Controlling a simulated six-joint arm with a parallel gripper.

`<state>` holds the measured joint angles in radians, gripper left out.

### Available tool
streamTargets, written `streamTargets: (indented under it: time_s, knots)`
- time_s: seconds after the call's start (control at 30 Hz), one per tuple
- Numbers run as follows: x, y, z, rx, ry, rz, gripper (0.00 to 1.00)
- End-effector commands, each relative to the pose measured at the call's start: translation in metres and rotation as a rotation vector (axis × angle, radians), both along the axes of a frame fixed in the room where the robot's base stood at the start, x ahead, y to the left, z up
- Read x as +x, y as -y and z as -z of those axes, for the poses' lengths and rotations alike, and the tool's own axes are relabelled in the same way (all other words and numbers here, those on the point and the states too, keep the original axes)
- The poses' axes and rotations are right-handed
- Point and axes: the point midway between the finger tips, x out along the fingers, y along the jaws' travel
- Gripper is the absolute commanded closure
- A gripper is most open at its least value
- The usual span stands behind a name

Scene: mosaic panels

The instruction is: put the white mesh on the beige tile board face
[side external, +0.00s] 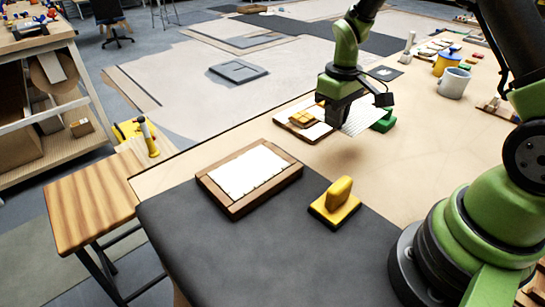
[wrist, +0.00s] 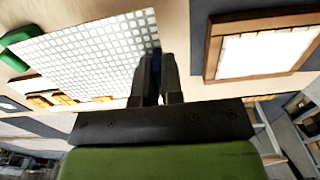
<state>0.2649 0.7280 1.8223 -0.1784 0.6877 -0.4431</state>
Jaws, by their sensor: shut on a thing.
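My gripper (side external: 338,115) is shut on the edge of the white mesh (side external: 362,116) and holds it above the table. In the wrist view my gripper's fingers (wrist: 158,65) pinch the mesh (wrist: 85,58), a flat white grid sheet, at one edge. A wood-framed board with a pale cream face (side external: 247,172) lies on the dark mat, left of and nearer than my gripper. It also shows in the wrist view (wrist: 262,55), apart from the mesh. Nothing lies on that face. A second board (side external: 285,117) with yellow-tan pieces on it lies behind my gripper, partly hidden.
A yellow float with an upright handle (side external: 337,198) stands on the dark mat (side external: 240,255), right of the framed board. A green block (side external: 384,123) lies beside the mesh. A yellow pot (side external: 446,62) and a grey mug (side external: 454,83) stand farther right.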

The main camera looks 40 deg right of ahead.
Motion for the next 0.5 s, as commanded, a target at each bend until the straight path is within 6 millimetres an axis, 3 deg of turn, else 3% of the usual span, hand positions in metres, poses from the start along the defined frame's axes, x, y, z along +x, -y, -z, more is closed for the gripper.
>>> streamTargets:
  time_s: [0.17, 0.3, 0.5]
  knots:
    - [0.045, -0.053, -0.005, -0.004, 0.003, -0.022, 1.0]
    - [0.074, -0.118, -0.013, -0.006, 0.003, -0.025, 1.0]
    - [0.086, -0.2, -0.024, -0.005, 0.004, -0.014, 1.0]
